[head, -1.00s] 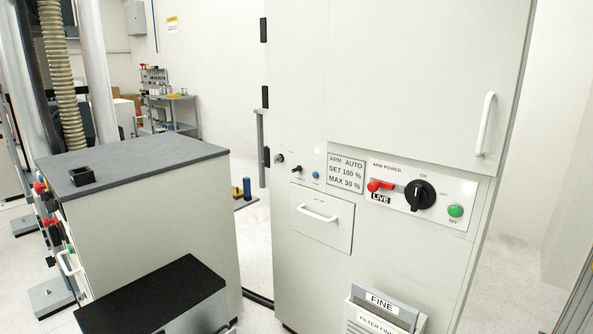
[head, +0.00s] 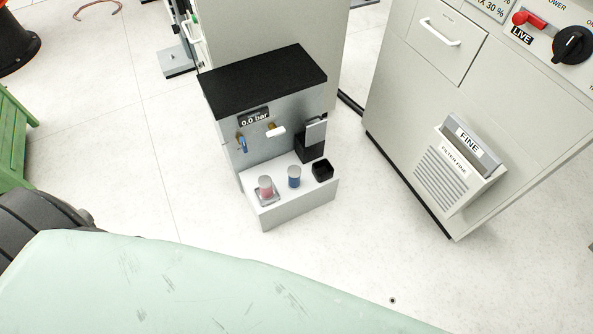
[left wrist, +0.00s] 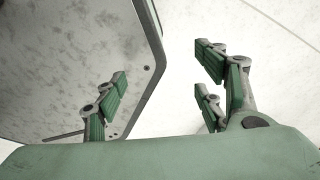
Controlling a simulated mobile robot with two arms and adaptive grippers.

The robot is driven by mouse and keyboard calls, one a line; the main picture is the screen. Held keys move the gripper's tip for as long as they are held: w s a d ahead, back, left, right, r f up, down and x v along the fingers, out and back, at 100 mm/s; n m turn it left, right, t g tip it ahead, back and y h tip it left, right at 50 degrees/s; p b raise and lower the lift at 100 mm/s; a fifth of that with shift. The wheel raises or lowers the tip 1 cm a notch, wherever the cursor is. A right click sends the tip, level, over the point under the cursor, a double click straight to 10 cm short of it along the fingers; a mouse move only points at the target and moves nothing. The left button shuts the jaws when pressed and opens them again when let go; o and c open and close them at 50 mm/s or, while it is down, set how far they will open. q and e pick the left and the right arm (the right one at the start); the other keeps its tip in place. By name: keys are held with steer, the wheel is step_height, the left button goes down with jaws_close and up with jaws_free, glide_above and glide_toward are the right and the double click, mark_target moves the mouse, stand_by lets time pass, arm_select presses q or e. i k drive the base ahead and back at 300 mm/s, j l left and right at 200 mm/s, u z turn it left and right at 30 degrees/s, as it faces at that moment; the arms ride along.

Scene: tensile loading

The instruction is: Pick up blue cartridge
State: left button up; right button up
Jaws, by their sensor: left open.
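The blue cartridge (head: 294,176) stands upright on the white front shelf (head: 262,213) of a small grey unit in the head view. A pink-red cartridge (head: 265,187) stands to its left on a small square base. An open black square holder (head: 322,170) is to its right. My left gripper (left wrist: 165,95) shows only in the left wrist view, open with nothing between its fingers. No cartridge shows in that view. My right gripper is not in view.
The grey unit (head: 262,150) has a black top, a 0.0 bar display (head: 254,118) and small valve handles. A tall cabinet (head: 440,120) with a FINE filter box (head: 462,165) stands to the right. A green crate (head: 12,140) is at left. The floor between is clear.

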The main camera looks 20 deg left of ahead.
mark_target(294, 172)
steer(key=i+u, duration=0.1)
steer(key=u, duration=0.25)
steer(key=l+u, duration=0.1)
steer(key=u, duration=0.3)
steer(key=i+l+u, duration=0.1)
steer(key=u, duration=0.25)
